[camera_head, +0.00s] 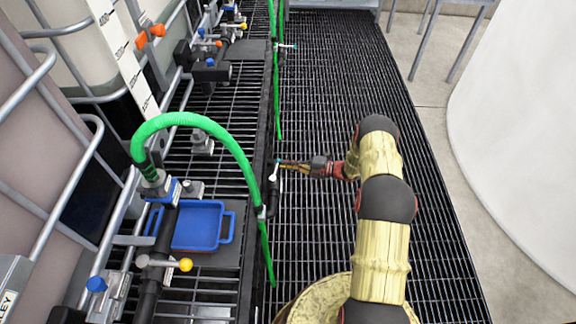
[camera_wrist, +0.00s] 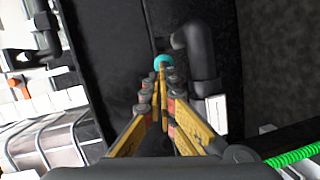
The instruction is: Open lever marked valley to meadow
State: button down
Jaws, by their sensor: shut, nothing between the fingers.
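My gripper (camera_head: 283,164) is shut and empty, its fingertips close together at a small lever with a cyan knob (camera_head: 277,161) on a black elbow pipe (camera_head: 273,190) at the grating's left edge. In the wrist view the closed fingertips (camera_wrist: 162,70) overlap the cyan knob (camera_wrist: 162,60); I cannot tell whether they touch it. The black elbow pipe (camera_wrist: 203,60) stands right of the knob there. No lever marking is readable. A sign (camera_head: 10,285) at the lower left edge shows only letters ending in "LEY".
A green hose (camera_head: 215,125) arches beside the elbow pipe. A lever with a yellow knob (camera_head: 186,265), a blue knob (camera_head: 96,284) and a blue tray (camera_head: 200,226) lie left. A white tank (camera_head: 520,120) stands right. The dark grating (camera_head: 330,90) beyond my arm is clear.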

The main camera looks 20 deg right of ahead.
jog(key=shift+w+a, duration=0.4)
jog(key=shift+w, duration=0.15)
dwell(0.4)
